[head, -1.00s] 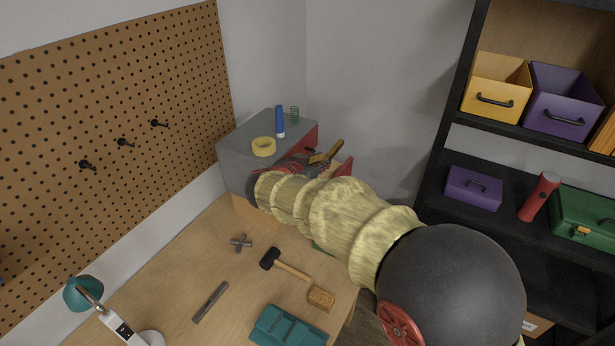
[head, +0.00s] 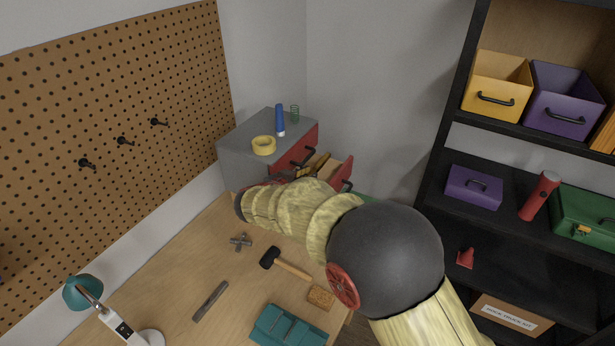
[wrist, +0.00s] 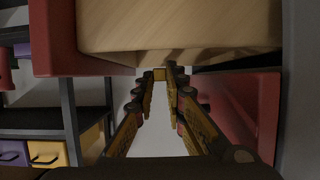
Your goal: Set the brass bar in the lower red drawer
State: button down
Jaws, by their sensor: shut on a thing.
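A grey cabinet (head: 240,160) with red drawer fronts stands at the back of the bench. Its upper red drawer (head: 297,150) is shut; the lower red drawer (head: 347,172) is pulled out. My gripper (head: 318,164) is at the opening of the lower drawer, beside the upper front, and my arm hides part of it. In the wrist view my gripper (wrist: 160,82) is shut on the brass bar (wrist: 160,74), whose small end shows between the fingertips. The drawer's wooden inside (wrist: 180,25) fills the top of that view. The bar cannot be told apart from the fingers in the head view.
Yellow tape (head: 264,145), a blue cylinder (head: 280,120) and a green spring (head: 295,114) stand on the cabinet. A mallet (head: 290,268), a grey bar (head: 210,301) and a teal case (head: 288,326) lie on the bench. A black shelf (head: 440,150) stands at right.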

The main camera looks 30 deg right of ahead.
jog(key=shift+f+b, duration=0.6)
jog(key=shift+b, duration=0.9)
jog(key=c, duration=2.1)
grip_release()
jog(key=shift+r+p, duration=0.2)
jog(key=shift+p, duration=0.1)
